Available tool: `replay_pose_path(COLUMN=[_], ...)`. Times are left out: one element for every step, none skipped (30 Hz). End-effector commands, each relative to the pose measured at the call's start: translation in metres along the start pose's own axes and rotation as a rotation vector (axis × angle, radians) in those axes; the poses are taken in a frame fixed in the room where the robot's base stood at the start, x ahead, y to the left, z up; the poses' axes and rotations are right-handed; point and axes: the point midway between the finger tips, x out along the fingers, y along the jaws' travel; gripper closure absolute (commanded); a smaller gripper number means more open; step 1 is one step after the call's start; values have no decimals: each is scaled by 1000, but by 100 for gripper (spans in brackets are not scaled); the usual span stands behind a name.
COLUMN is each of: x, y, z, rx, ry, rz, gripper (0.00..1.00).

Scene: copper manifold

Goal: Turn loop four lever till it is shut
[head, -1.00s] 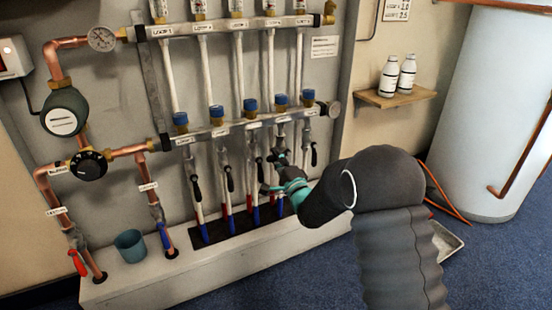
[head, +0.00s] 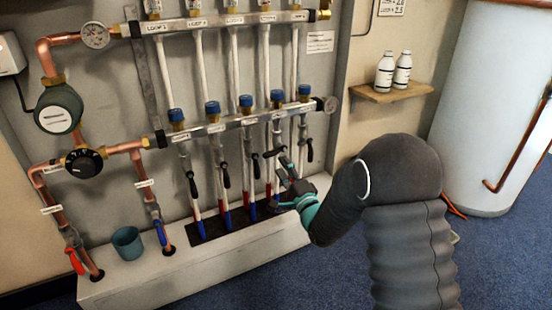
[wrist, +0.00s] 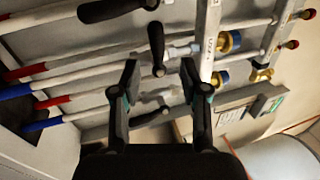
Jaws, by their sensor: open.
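The loop four lever (head: 275,153) is a black handle on the fourth pipe from the left, under the lower manifold bar. In the head view it lies roughly across its pipe.
The loop five lever (head: 309,150) hangs along its pipe close on the right. The loop three lever (head: 254,170) hangs along its pipe on the left. The lower manifold bar (head: 228,124) runs above. A wooden shelf (head: 392,93) with two bottles is at right.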

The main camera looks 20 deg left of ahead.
Motion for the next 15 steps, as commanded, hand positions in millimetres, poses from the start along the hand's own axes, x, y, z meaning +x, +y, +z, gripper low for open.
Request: replay_pose_path(x=[-10,-15,-21,-25,-29,-33,-36,-39,-41,-43,-44,-45,-46,-46,-46], y=[0,-1,0,-1,0,0,0,0,0,0,-1,-1,-1,-1,-1], z=[-1,-1,0,0,0,0,0,0,0,0,0,0,0,0,0], rx=[0,0,1,1,1,1,1,1,1,1,1,0,0,0,0], ry=[2,2,2,1,0,0,0,0,0,0,0,0,0,0,0], rz=[1,0,1,0,1,1,0,-1,0,0,-1,-1,-2,-2,-2], gripper=[55,55,55,55,55,55,55,55,55,55,55,55,55,55,55])
